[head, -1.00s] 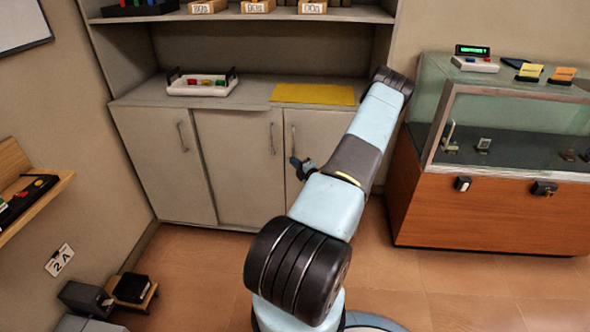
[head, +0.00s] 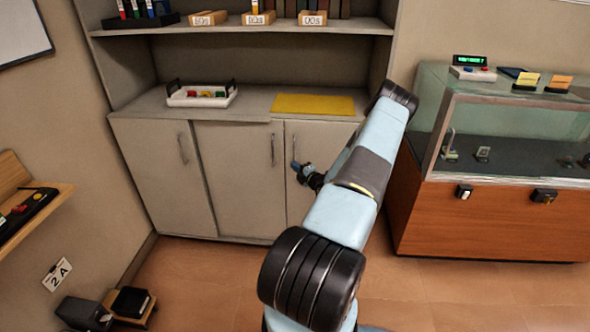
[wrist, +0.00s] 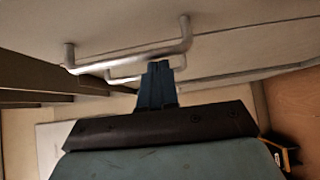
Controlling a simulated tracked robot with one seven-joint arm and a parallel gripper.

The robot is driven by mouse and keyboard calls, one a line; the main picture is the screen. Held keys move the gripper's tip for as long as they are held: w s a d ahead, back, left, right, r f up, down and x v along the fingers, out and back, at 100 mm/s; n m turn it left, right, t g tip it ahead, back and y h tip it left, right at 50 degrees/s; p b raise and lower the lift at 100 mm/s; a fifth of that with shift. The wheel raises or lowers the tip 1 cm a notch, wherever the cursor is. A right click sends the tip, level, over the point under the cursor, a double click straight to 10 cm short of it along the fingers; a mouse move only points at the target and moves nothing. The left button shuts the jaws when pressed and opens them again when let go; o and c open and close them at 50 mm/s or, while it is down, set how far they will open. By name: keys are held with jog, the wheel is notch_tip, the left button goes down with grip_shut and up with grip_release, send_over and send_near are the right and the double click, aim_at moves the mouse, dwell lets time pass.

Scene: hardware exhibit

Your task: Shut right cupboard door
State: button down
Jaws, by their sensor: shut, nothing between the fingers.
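The grey right cupboard door (head: 318,137) is in the head view, with my arm covering its right and lower parts. Its upright bar handle (head: 294,135) is near its left edge. My gripper (head: 297,166) is shut and empty at the handle's lower end. In the wrist view, my closed fingers (wrist: 158,68) point at a metal bar handle (wrist: 125,58) on a pale door panel and overlap it in the picture. I cannot tell whether they touch it. A second bar shows behind. How far the right door stands open is unclear.
The middle door (head: 238,170) and left door (head: 165,175) stand beside it. The counter holds a white tray (head: 202,100) and a yellow mat (head: 313,104). A glass display case (head: 490,215) with a wooden base stands close to the right of my arm. Floor is clear in front of the left doors.

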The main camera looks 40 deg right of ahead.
jog(key=s+a, duration=0.6)
jog(key=s, duration=0.5)
jog(key=shift+s, duration=0.35)
